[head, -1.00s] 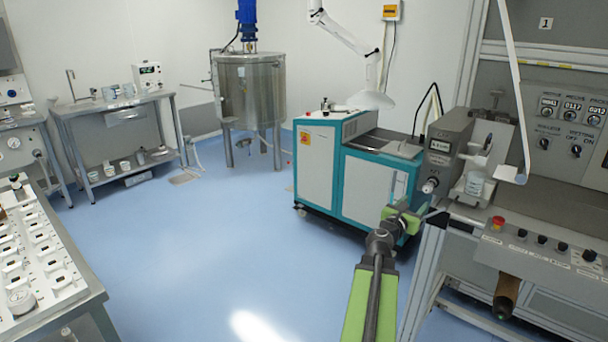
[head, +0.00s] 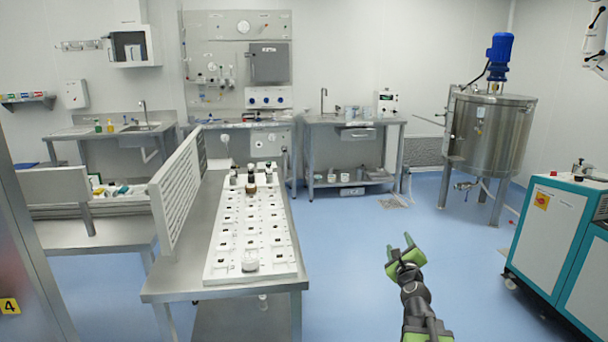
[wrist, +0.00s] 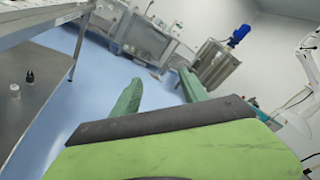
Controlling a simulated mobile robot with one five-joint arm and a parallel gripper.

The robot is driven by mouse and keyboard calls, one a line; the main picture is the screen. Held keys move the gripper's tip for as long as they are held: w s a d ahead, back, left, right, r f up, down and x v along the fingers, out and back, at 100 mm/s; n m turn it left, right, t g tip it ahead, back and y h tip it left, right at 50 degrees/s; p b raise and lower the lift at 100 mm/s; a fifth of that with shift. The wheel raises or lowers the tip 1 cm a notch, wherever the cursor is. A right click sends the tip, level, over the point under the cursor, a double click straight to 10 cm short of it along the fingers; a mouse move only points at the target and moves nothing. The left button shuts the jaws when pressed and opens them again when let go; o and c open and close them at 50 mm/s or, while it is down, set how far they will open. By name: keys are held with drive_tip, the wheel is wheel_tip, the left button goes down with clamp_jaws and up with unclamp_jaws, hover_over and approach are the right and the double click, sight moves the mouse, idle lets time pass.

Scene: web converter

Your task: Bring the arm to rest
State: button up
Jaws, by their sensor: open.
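My gripper (head: 401,251) is at the lower right of centre in the head view, raised in front of me over the blue floor. Its green fingers stand apart with nothing between them. In the wrist view the two green fingers (wrist: 160,92) are also spread and empty. My gripper touches nothing that I can see. The lower part of my arm runs off the bottom edge of the head view.
A steel bench (head: 170,281) with a white board of small items (head: 251,232) stands left of my gripper. A teal and white machine (head: 548,220) is at right, a steel tank (head: 488,135) behind. The blue floor (head: 350,270) between them is clear.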

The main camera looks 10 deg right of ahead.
drive_tip(key=s+a+f+n+g+y, duration=0.1)
drive_tip(key=a+f+n+g+y, duration=0.2)
drive_tip(key=a+n, duration=0.45)
drive_tip(key=s+a+f+n+g+y, duration=0.15)
drive_tip(key=a+f+n, duration=0.3)
drive_tip(key=a, duration=0.55)
drive_tip(key=s+a+f+n+g+y, duration=0.15)
drive_tip(key=a+f+n+y, duration=0.3)
drive_tip(key=a, duration=0.45)
drive_tip(key=s+d+f+n+g+h, duration=0.3)
drive_tip(key=s+f+n+g, duration=0.25)
drive_tip(key=s, duration=0.35)
drive_tip(key=s+d+f+n+g+h, duration=0.2)
drive_tip(key=s+d+f+n+g, duration=0.1)
drive_tip(key=s+f+n+g, duration=0.4)
wheel_tip(320, 180, up, 14)
drive_tip(key=s+t+p, duration=0.1)
drive_tip(key=s+p, duration=0.1)
drive_tip(key=p, duration=1)
drive_tip(key=shift+a+r, duration=0.15)
drive_tip(key=shift+a, duration=0.1)
drive_tip(key=shift+t, duration=0.25)
